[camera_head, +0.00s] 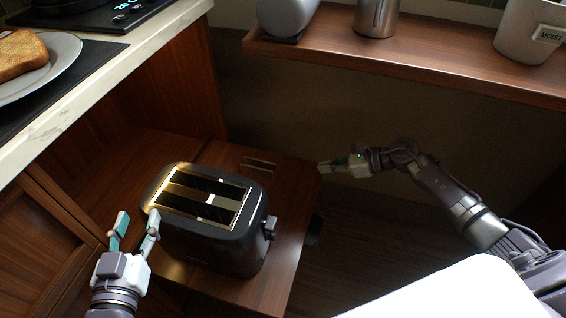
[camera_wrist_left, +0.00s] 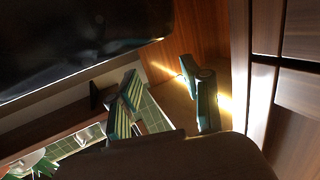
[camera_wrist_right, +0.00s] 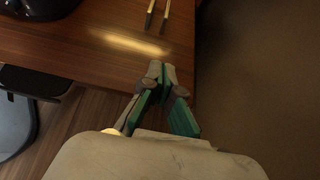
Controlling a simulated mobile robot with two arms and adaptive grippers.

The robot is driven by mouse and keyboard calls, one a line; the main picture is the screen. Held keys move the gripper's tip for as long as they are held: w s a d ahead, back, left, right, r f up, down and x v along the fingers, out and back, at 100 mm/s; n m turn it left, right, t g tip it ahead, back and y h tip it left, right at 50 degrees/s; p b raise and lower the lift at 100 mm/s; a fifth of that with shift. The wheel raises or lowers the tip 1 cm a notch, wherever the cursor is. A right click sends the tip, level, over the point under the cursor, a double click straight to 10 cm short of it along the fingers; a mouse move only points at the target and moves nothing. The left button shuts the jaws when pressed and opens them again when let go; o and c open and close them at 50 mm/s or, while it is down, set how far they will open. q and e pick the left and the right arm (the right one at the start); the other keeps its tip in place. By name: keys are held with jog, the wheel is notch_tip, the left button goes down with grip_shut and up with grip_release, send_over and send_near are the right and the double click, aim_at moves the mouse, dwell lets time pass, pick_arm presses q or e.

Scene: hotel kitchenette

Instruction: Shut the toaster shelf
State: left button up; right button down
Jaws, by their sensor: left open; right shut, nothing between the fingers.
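The toaster shelf (camera_head: 285,205) is a dark wooden board pulled out from the cabinet. A black two-slot toaster (camera_head: 225,240) stands upright on it. My left gripper (camera_head: 135,222) is open and empty at the toaster's left side; in the left wrist view its fingers (camera_wrist_left: 165,100) are spread. My right gripper (camera_head: 322,167) is shut and empty at the shelf's right edge, near its far corner. In the right wrist view the shut fingertips (camera_wrist_right: 162,72) overlap the edge of the shelf (camera_wrist_right: 90,50); I cannot tell whether they touch it.
A pale counter edge (camera_head: 90,85) with a plate of toast (camera_head: 45,75) is at the upper left. A wooden wall shelf (camera_head: 420,75) with canisters runs across the upper right. Wooden cabinet doors (camera_head: 40,250) stand left of my left gripper. The floor right of the shelf is clear.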

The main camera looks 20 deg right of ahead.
jog(key=b, duration=0.2)
send_near(276, 170)
jog(key=f, duration=0.2)
jog(key=a+f, duration=0.1)
jog(key=shift+w+a+f, duration=0.1)
jog(key=shift+w+f, duration=0.05)
jog(key=shift+w, duration=0.25)
jog(key=w+a, duration=0.2)
jog(key=shift+a, duration=0.4)
pick_arm(q)
notch_tip(276, 170, up, 10)
jog(key=s+d+t+h, duration=0.1)
jog(key=t+h, duration=0.1)
jog(key=t, duration=0.4)
jog(key=shift+s+t, duration=0.3)
jog(key=shift+s, duration=0.1)
pick_arm(e)
jog(key=shift+w+a, duration=0.3)
jog(key=shift+a, duration=0.05)
